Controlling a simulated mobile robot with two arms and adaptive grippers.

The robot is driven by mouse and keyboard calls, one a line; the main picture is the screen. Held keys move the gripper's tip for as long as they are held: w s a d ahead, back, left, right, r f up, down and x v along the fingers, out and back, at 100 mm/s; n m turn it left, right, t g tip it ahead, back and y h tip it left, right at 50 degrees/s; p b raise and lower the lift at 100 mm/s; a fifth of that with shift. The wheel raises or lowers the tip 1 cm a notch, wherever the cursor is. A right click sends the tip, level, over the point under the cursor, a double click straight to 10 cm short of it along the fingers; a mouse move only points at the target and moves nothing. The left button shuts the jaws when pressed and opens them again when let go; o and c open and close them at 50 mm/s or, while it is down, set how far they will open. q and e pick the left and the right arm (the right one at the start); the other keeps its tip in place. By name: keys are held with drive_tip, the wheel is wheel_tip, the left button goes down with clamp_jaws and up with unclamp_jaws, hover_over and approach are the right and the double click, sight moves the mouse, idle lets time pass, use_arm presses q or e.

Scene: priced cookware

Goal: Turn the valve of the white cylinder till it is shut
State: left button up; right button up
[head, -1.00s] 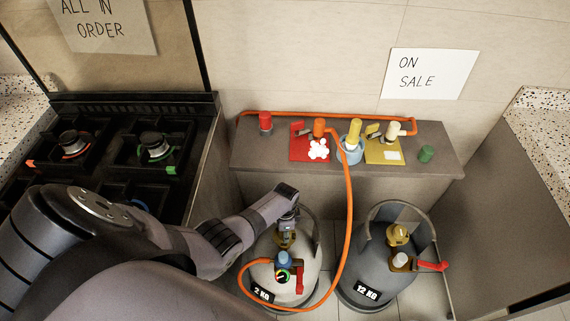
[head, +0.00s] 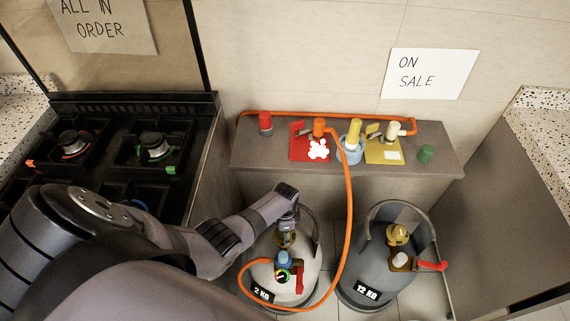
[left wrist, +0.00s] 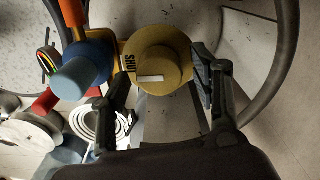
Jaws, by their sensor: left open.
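The white cylinder (head: 312,262) stands on the floor, labelled 2 KG, inside a grey collar. Its brass valve (head: 285,241) is partly hidden under my left gripper (head: 289,222) in the head view. In the left wrist view the round valve knob (left wrist: 160,60) has a white mark on its lower side, and the word SHUT (left wrist: 131,69) stands to its left, away from the mark. My left gripper (left wrist: 164,84) is open, with a finger on each side of the knob; I cannot tell whether they touch it. My right gripper is not in view.
A blue regulator (left wrist: 85,70) with a gauge and red lever sits beside the knob. An orange hose (head: 349,210) runs from it to the shelf (head: 440,163). A grey 12 KG cylinder (head: 365,265) stands to the right. The stove (head: 110,120) is at the left.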

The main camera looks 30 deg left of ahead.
use_arm(q)
drive_tip(key=shift+r, duration=0.1)
wheel_tip(320, 180, up, 12)
idle(0.5)
idle(0.5)
